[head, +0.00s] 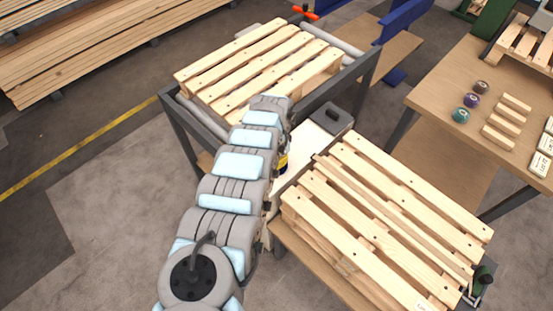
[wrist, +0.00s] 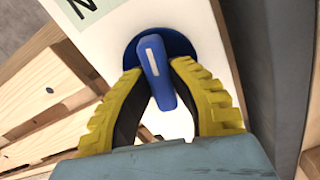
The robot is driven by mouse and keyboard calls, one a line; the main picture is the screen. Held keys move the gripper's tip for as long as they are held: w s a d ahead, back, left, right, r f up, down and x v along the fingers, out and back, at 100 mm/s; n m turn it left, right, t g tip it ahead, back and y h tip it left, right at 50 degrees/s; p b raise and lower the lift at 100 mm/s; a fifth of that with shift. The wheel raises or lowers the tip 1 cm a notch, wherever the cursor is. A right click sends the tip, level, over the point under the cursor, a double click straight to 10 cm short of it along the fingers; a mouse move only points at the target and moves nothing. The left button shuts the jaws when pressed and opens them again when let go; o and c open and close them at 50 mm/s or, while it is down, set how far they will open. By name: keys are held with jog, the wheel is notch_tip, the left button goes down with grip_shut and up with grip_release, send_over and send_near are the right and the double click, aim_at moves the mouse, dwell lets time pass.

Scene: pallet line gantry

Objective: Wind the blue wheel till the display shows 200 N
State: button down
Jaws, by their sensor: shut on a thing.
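The blue wheel (wrist: 181,45) sits on a white panel (wrist: 205,75) in the wrist view. A raised blue grip bar with a white mark crosses its face. My gripper (wrist: 158,70) is shut on this bar, with one yellow ribbed finger on each side. A dark letter N (wrist: 84,6) on the panel is cut off by the top edge of the picture. No display number shows in either view. In the head view my arm hides the wheel, and only a bit of yellow shows beside it.
One slatted pallet (head: 262,66) lies on a roller frame behind my arm. Another pallet (head: 385,220) lies to the right, close to the arm. A grey block (head: 331,118) stands between them.

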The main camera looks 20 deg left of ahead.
jog(key=c, duration=0.9)
grip_release()
jog(key=shift+w+r, duration=0.1)
jog(key=shift+r, duration=5.9)
